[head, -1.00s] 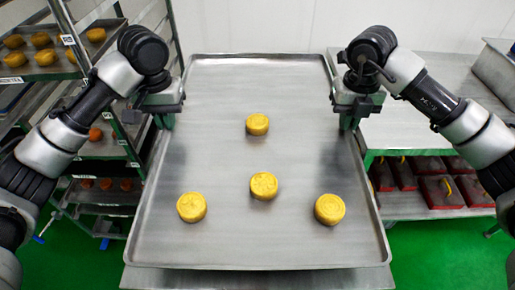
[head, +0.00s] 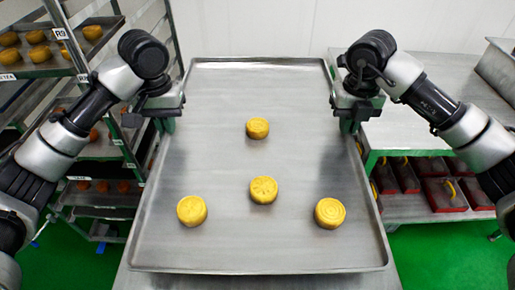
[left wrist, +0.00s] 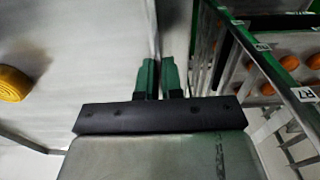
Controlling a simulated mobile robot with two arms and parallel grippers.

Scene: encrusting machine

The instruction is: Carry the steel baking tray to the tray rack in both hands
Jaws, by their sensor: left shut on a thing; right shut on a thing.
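The steel baking tray (head: 215,240) fills the middle of the head view, with several round yellow cakes on it, such as the middle one (head: 263,190). My left gripper (head: 165,122) is shut on the tray's left rim, and my right gripper (head: 348,124) is shut on its right rim. In the left wrist view the green fingers of my left gripper (left wrist: 160,78) close on the tray's edge, beside one yellow cake (left wrist: 13,84). The tray rack (head: 85,75) stands at the left, with trays of yellow and orange cakes on its shelves.
A bare steel surface (head: 260,282) shows below the tray's near edge. Green floor (head: 440,250) shows on both sides.

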